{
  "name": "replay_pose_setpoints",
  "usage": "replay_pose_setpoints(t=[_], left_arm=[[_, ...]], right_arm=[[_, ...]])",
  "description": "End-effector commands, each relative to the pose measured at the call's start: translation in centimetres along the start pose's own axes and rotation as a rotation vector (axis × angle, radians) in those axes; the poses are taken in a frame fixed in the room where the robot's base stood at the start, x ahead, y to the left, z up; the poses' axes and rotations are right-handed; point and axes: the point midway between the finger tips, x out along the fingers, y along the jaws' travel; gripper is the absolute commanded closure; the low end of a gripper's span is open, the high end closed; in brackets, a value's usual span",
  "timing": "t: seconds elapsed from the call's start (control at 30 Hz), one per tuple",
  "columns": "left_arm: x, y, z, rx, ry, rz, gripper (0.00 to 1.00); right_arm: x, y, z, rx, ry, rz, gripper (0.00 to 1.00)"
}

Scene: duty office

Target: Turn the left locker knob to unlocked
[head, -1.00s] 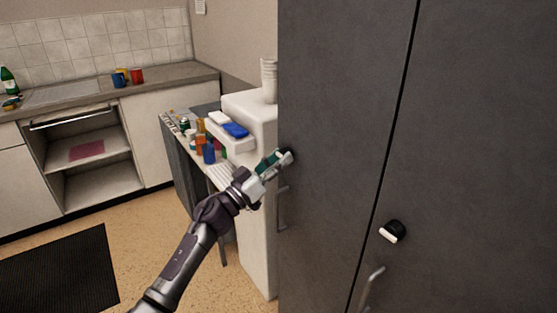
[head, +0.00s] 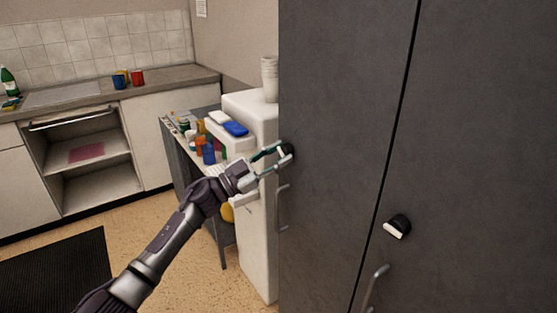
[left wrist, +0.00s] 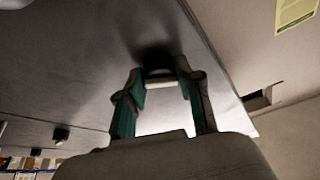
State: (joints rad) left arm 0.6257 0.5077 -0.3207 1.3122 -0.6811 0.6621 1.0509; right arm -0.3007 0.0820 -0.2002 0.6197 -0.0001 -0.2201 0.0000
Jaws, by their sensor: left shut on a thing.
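The left locker knob (head: 289,149) is black and sits on the left door of the dark grey locker (head: 335,110), near its left edge. My left gripper (head: 283,153) is at this knob, its green-padded fingers on either side and closed on it. In the left wrist view, the knob (left wrist: 158,76) with its pale bar sits between the two fingertips (left wrist: 162,84). The fingers partly hide the knob in the head view, and its exact angle is hard to tell. My right gripper is not in view.
The right locker knob (head: 397,226), black with a white bar, is on the right door. Metal handles (head: 282,208) (head: 374,289) stick out below the knobs. A white cabinet (head: 257,200) and a cluttered table (head: 180,140) stand left of the locker. Floor is open at left.

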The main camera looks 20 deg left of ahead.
Motion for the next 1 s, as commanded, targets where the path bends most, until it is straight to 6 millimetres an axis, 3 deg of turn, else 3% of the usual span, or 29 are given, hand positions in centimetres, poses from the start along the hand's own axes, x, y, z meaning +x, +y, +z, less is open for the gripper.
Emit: replay_pose_setpoints(t=[0.6, 1.0], left_arm=[[0.1, -0.5, -0.1, 0.539, -0.001, 0.223, 0.99], [0.1, -0.6, -0.2, 0.787, -0.001, 0.327, 0.99]], right_arm=[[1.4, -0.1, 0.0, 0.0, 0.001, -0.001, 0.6], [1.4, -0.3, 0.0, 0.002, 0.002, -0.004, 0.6]])
